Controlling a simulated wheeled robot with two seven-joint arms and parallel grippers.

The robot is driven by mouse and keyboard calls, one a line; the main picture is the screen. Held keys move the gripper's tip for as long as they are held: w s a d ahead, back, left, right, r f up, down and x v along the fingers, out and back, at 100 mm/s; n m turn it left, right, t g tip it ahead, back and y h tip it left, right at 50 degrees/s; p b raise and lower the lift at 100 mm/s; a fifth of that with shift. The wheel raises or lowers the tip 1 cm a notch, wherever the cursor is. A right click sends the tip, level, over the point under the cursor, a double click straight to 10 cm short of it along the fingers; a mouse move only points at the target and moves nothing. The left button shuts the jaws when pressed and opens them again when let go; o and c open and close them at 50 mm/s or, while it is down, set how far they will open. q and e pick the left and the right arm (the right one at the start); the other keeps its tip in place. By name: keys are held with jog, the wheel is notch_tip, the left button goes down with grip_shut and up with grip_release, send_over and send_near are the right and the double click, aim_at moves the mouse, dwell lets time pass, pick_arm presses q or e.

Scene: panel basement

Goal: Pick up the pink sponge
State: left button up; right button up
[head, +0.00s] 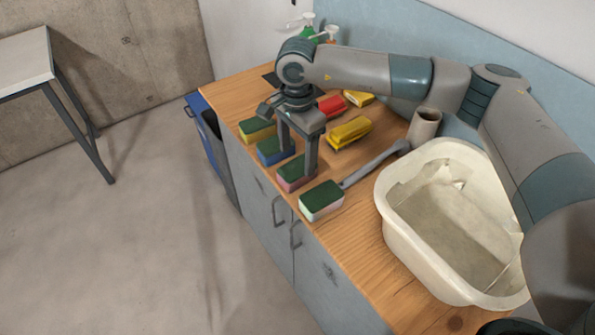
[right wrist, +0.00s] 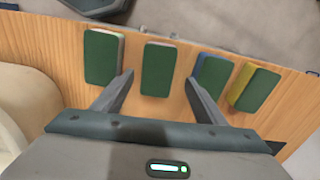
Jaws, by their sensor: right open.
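The pink sponge (head: 294,179), with a dark green top, lies on the wooden counter (head: 345,238) near its front edge. It stands in a row between a blue sponge (head: 273,153) and a pale sponge (head: 321,202), both green-topped. My right gripper (head: 298,163) is open and empty, pointing down at the row, and one finger partly covers the pink sponge. My left gripper is not in view.
A yellow sponge (head: 256,131) ends the row. Behind lie a yellow cloth-like item (head: 348,132), a red item (head: 330,106) and a grey long-handled tool (head: 372,164). A large cream basin (head: 388,215) and a cup (head: 424,124) stand to the right. Neighbouring sponges leave narrow gaps.

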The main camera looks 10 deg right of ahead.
aim_at(298, 167)
jog(key=shift+s+f+p, duration=0.1)
jog(key=shift+f+p, duration=0.35)
jog(key=shift+p, duration=0.1)
notch_tip(298, 167, down, 4)
jog(key=shift+s+r+p, duration=0.15)
jog(key=shift+r+p, duration=0.05)
jog(key=shift+p, duration=0.85)
jog(key=shift+f, duration=0.3)
jog(key=c, duration=1.1)
